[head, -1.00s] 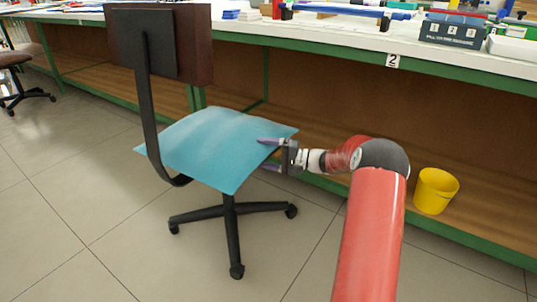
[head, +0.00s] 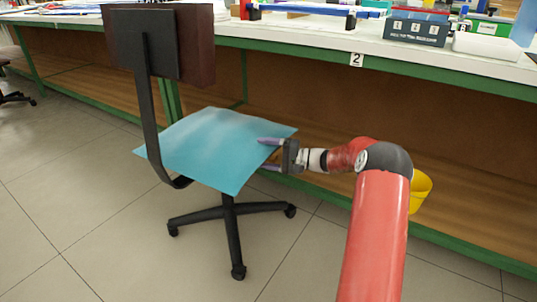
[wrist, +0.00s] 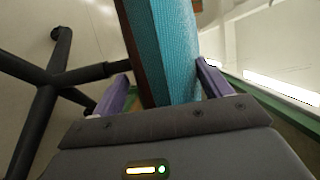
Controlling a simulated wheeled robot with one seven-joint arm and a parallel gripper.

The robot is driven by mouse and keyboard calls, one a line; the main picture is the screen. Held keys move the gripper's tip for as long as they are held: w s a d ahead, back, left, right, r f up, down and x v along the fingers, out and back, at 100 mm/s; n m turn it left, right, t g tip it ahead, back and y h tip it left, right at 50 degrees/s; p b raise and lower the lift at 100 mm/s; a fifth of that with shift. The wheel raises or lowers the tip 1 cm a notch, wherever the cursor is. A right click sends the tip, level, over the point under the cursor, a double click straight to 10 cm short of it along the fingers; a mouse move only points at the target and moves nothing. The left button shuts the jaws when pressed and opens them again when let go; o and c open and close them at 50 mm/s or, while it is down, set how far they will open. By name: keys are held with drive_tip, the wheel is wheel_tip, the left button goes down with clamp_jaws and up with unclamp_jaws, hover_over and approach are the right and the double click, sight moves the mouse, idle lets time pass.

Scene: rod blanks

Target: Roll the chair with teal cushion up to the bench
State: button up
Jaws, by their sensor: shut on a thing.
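The chair with teal cushion (head: 215,143) stands upright on its black wheeled base (head: 232,222). Its dark backrest (head: 160,45) is at the left, and the bench (head: 410,62) runs behind it and to the right. My gripper (head: 271,154) is at the right edge of the seat, one finger above and one below. In the wrist view my gripper (wrist: 165,92) is shut on the cushion edge (wrist: 172,50), with the purple fingers on either side. The chair base (wrist: 50,80) shows at the left there.
A yellow bucket (head: 420,188) stands by the bench's lower shelf, partly hidden behind my arm. Another chair (head: 14,97) is at the far left edge. Boxes and tools lie on the bench top. The tiled floor (head: 90,215) at the left is clear.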

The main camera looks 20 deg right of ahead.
drive_tip(key=shift+d+f, duration=0.1)
drive_tip(key=shift+d, duration=0.15)
drive_tip(key=o, duration=2.1)
drive_tip(key=shift+c, duration=0.2)
drive_tip(key=shift+s, duration=0.1)
drive_tip(key=p+v, duration=0.1)
drive_tip(key=v, duration=0.6)
drive_tip(key=shift+s+d, duration=0.15)
drive_tip(key=shift+d, duration=0.2)
